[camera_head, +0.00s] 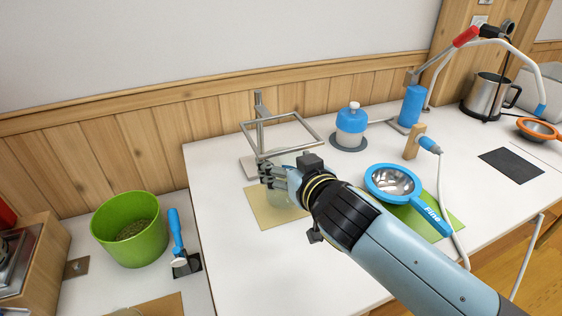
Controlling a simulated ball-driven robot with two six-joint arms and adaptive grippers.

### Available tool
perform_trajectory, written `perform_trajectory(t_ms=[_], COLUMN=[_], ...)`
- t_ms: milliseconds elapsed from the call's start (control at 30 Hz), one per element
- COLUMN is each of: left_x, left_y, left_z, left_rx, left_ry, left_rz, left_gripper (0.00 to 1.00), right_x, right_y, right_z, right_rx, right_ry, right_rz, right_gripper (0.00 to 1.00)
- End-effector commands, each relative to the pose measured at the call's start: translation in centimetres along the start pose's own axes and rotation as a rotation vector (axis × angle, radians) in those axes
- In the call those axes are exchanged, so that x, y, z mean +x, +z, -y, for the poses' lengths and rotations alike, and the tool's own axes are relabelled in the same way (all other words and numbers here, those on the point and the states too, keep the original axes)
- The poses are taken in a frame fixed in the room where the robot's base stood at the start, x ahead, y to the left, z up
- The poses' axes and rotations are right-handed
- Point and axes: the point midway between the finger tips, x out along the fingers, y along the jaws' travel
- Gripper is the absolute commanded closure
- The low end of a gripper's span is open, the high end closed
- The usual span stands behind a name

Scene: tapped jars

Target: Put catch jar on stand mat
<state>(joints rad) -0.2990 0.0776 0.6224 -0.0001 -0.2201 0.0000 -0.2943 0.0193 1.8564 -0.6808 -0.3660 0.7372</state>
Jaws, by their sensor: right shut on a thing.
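My right gripper (276,178) reaches in from the lower right and is shut on a pale, see-through jar (279,201), apparently the catch jar. The gripper and wrist hide much of the jar. The jar shows over a tan mat (260,216) in front of the metal frame stand (259,125). I cannot tell whether the jar touches the mat or is held just above it. The stand's square frame is above and behind the gripper. My left gripper is not in view.
A blue strainer (391,181) lies on a green mat (452,219) at the right. A blue-topped jar (351,121) stands on a dark round mat behind. A green pot (128,229) is at the left. The white table's front left is clear.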

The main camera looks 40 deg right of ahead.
Motion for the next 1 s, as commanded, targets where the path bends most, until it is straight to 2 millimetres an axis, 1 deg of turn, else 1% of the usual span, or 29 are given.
perform_trajectory(t_ms=[33,100,200,267,400,467,567,767,867,900,1000], left_x=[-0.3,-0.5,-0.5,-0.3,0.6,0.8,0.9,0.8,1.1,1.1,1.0], left_y=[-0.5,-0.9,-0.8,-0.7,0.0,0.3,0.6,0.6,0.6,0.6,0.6], left_z=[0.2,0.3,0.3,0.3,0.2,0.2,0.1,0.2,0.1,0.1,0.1], left_rx=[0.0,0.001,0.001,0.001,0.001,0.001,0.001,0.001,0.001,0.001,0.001], left_ry=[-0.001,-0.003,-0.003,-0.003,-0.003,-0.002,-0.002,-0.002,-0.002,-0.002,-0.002], left_rz=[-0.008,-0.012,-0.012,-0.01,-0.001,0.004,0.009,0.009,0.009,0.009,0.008], left_gripper=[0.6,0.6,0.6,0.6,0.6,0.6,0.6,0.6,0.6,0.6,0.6], right_x=[1.0,2.1,2.9,3.1,3.8,4.0,4.0,4.0,4.1,4.1,4.0], right_y=[-0.7,-0.8,-0.9,-0.5,1.7,2.4,2.6,2.5,2.8,2.8,2.7], right_z=[0.0,0.0,0.0,0.0,0.0,0.0,0.0,0.0,0.0,0.0,0.0], right_rx=[-0.001,-0.001,-0.001,-0.001,-0.001,-0.001,0.0,0.0,0.0,-0.001,-0.001], right_ry=[0.0,0.0,0.0,0.0,0.0,0.0,0.0,0.0,0.0,0.0,0.0], right_rz=[-0.004,-0.002,-0.001,0.002,0.003,0.003,0.0,0.0,0.0,0.002,0.002], right_gripper=[0.8,0.8,0.8,0.8,0.8,0.8,0.8,0.8,0.8,0.19,0.06])
